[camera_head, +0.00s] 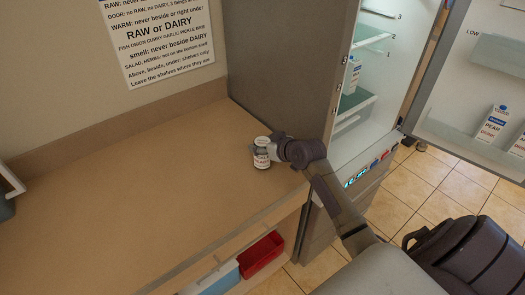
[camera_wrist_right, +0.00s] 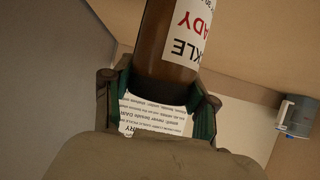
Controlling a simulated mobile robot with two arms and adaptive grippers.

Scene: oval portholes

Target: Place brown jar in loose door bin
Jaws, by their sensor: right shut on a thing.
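The brown jar (camera_head: 261,153) is upright at the counter's right end, with a white label and pale lid. My right gripper (camera_head: 277,149) is shut on it. In the right wrist view, the jar (camera_wrist_right: 165,55) sits between the fingers of my right gripper (camera_wrist_right: 160,92), its label partly readable. I cannot tell if its base touches the counter. The open fridge door at right has a lower bin (camera_head: 455,138) holding drink cartons and an upper bin (camera_head: 498,54). I cannot tell which bin is loose. My left gripper is not in view.
The wooden counter (camera_head: 130,200) is mostly clear. The fridge side wall (camera_head: 270,70) rises beside the jar. A carton (camera_head: 352,75) stands inside the fridge. A red bin (camera_head: 261,255) sits below the counter. A rules sign (camera_head: 160,40) hangs behind.

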